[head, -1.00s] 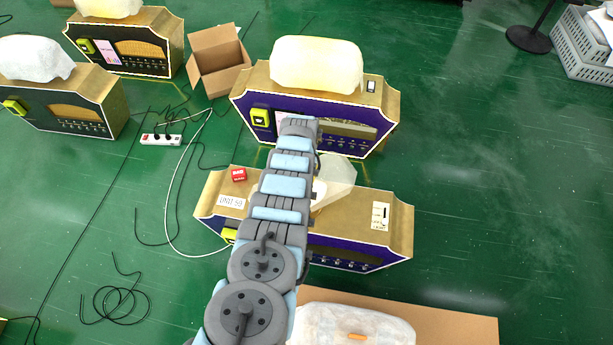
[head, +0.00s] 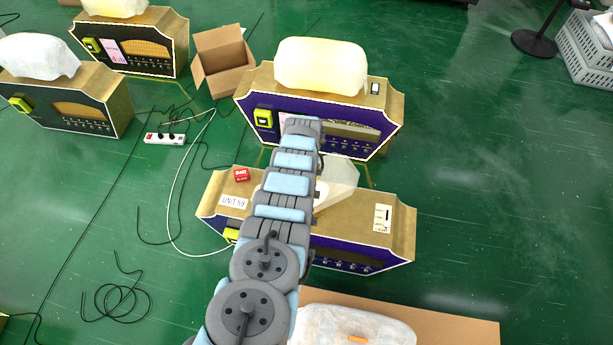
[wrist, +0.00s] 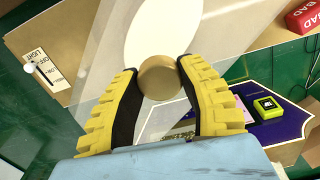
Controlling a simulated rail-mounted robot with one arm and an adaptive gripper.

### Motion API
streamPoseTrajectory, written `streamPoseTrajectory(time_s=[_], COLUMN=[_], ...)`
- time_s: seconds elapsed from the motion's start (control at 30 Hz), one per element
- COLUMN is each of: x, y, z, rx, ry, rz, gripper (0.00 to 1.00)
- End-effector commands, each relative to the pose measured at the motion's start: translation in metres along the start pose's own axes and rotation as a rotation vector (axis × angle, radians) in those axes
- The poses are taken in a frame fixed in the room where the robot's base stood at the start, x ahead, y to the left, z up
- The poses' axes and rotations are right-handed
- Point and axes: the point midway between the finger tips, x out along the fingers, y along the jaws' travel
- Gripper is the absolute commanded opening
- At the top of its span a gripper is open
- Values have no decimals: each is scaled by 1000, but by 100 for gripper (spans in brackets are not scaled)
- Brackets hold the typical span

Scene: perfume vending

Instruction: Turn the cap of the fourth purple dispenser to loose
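The nearer purple dispenser (head: 350,222) has a tan top and purple front and stands below my arm in the head view. A translucent faceted piece (head: 338,182) shows on its top. In the wrist view, a round gold-brown cap (wrist: 160,78) sits over a white oval (wrist: 163,28). My gripper (wrist: 160,68) has yellow ribbed fingers with dark inner pads, one on each side of the cap. The fingertips lie close to its edges; I cannot tell whether they press on it. My arm hides the gripper and cap in the head view.
A red block marked BAD (wrist: 305,17) and a LIGHT switch plate (wrist: 48,70) are on the dispenser top. Another purple dispenser (head: 385,105) stands just behind. Cables (head: 178,190) and a power strip (head: 165,138) lie left.

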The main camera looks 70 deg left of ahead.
Motion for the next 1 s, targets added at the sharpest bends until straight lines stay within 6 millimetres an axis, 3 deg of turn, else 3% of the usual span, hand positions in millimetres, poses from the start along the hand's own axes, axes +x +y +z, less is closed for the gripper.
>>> streamPoseTrajectory(time_s=[0.03, 0.1, 0.57, 1.0], x=[1, 1, -1, -16], y=[0, 0, 1, 1], z=[1, 1, 0, 1], rx=[0, 0, 1, -1], ry=[-1, -1, -1, -6], rz=[0, 0, 0, -1], gripper=[54, 71, 71, 71])
